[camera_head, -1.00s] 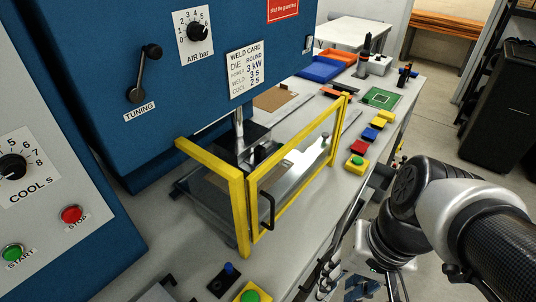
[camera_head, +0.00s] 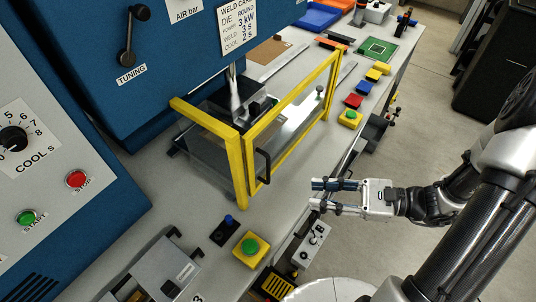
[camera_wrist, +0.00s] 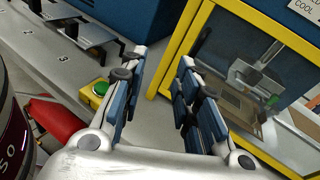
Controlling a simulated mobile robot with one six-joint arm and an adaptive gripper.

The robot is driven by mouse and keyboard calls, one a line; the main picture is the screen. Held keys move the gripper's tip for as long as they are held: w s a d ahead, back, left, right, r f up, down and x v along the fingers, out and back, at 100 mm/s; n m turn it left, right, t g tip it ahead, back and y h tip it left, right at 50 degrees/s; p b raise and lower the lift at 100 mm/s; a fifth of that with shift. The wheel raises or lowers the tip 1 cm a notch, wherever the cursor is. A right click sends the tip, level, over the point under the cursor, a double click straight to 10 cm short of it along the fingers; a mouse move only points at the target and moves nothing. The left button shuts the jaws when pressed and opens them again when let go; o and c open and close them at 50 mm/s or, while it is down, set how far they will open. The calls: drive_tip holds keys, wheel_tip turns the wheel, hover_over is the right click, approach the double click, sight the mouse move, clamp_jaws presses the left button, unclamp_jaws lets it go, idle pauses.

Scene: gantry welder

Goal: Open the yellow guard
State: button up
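The yellow guard (camera_head: 240,170) is a yellow frame with a clear panel, standing around the welder's work area. Its front panel looks shut, with its near edge beside the corner post. A black bar handle (camera_head: 264,166) is on that near edge. My gripper (camera_head: 316,196) is open and empty, to the right of the handle and apart from it, with its fingers pointing left towards the guard. In the wrist view, both fingers (camera_wrist: 157,75) are spread, and the guard's yellow frame (camera_wrist: 176,52) rises just beyond the right finger.
A green button on a yellow box (camera_head: 250,247) and a blue-topped part (camera_head: 228,222) sit on the bench left of the gripper. A grey control box (camera_head: 312,240) hangs at the bench edge below it. Several coloured blocks (camera_head: 364,88) line the bench farther back.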

drive_tip(key=w+d+f+m+t, duration=0.2)
drive_tip(key=d+m+t, duration=0.1)
drive_tip(key=m+t, duration=0.1)
hover_over(268, 181)
drive_tip(key=shift+w, duration=0.3)
drive_tip(key=shift+c, duration=0.3)
clamp_jaws()
idle(0.6)
